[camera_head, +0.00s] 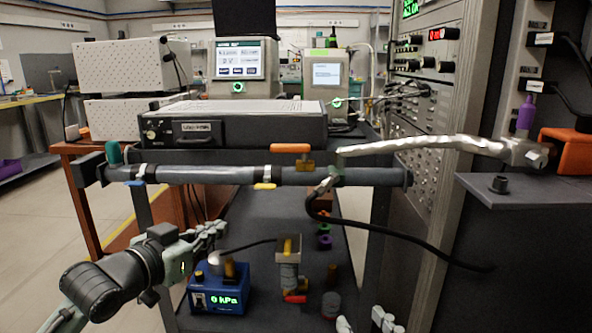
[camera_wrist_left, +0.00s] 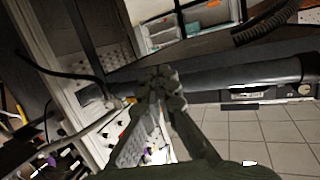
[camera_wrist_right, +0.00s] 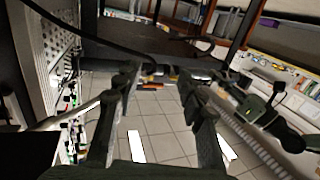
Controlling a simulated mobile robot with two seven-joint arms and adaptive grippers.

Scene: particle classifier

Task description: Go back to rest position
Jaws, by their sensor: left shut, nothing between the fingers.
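My left gripper (camera_head: 218,231) is at the left of the head view, in front of the pipe and above the blue pressure gauge box (camera_head: 218,296). Its fingers meet at the tips in the left wrist view (camera_wrist_left: 163,78), with nothing held. My right gripper (camera_head: 364,322) shows only as fingertips at the bottom edge of the head view. In the right wrist view (camera_wrist_right: 158,82) its two fingers stand well apart with nothing between them. The rest of the right arm is out of the head view.
A grey horizontal pipe (camera_head: 225,174) with coloured valve handles spans ahead. A foil-wrapped tube (camera_head: 430,143) runs to the right shelf (camera_head: 540,190). A black hose (camera_head: 400,237) hangs at right. An instrument rack (camera_head: 430,110) stands at right; open floor (camera_head: 45,215) lies at left.

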